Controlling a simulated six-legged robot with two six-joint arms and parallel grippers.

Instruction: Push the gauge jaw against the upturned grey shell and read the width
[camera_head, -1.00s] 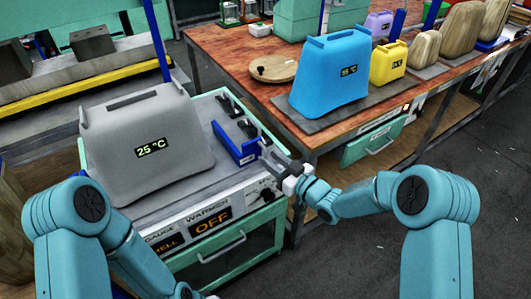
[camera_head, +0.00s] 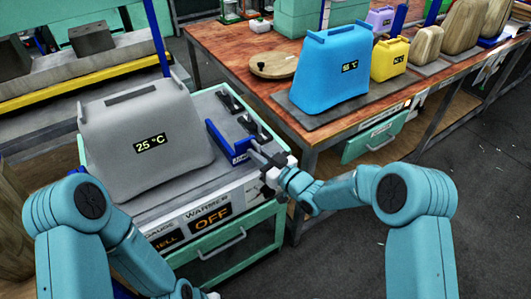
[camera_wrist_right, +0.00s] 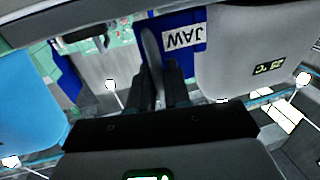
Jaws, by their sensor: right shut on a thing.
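The upturned grey shell (camera_head: 150,165) stands on the bench with a "25 °C" display on its front; it also shows at the right in the right wrist view (camera_wrist_right: 240,55). The blue gauge jaw (camera_head: 222,142) stands just right of the shell, near its side. I cannot tell whether they touch. The jaw and its "JAW" label show in the wrist view (camera_wrist_right: 185,38). My right gripper (camera_head: 258,156) is shut on the jaw's grey handle, at the jaw's right side. My left arm runs down out of the frame, and its gripper is not visible.
Dark clamps (camera_head: 240,112) sit behind the jaw. A blue shell (camera_head: 332,75) and a yellow one (camera_head: 388,62) stand on the wooden table.

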